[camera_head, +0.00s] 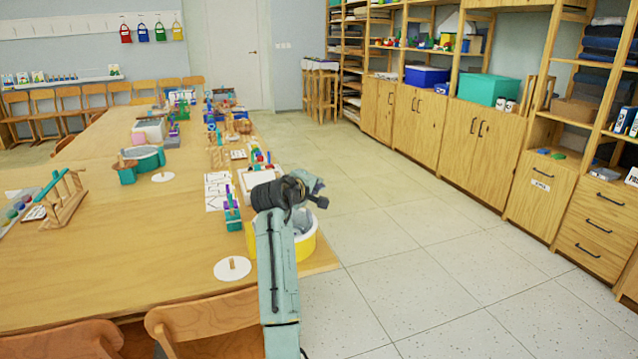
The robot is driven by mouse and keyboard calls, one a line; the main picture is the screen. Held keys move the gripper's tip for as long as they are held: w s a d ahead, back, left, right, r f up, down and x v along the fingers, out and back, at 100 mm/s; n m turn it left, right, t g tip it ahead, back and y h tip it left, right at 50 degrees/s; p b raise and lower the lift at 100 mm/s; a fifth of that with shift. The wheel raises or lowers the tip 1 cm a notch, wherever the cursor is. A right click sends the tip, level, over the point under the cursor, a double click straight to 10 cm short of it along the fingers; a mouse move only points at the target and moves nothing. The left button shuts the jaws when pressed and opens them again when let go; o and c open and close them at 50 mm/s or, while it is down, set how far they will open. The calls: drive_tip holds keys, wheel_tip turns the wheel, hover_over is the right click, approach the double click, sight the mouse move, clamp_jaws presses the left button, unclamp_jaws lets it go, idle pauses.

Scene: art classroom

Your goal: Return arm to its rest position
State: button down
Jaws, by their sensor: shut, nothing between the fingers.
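My arm (278,275) rises from the bottom edge, a grey-green link that stands along the table's right edge. At its upper end is a dark, bulky part that looks like my gripper (268,195), with a small grey-green wrist piece to its right. The gripper is shut and holds nothing that I can see. Its fingertips are too small and dark to make out. The dark part shows in front of the table's right side, above a yellow tub (305,247) that my arm partly hides. I cannot tell its height above the tub.
The wooden table (110,235) carries a white disc with a peg (232,269), a teal-and-purple stand (232,212), a printed sheet (219,190) and a teal tub (146,158). Chairs (205,325) stand at the near edge. Open floor (430,250) lies to the right, before wooden cabinets (483,150).

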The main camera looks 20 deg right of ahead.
drive_tip(key=shift+s+r, duration=1.2)
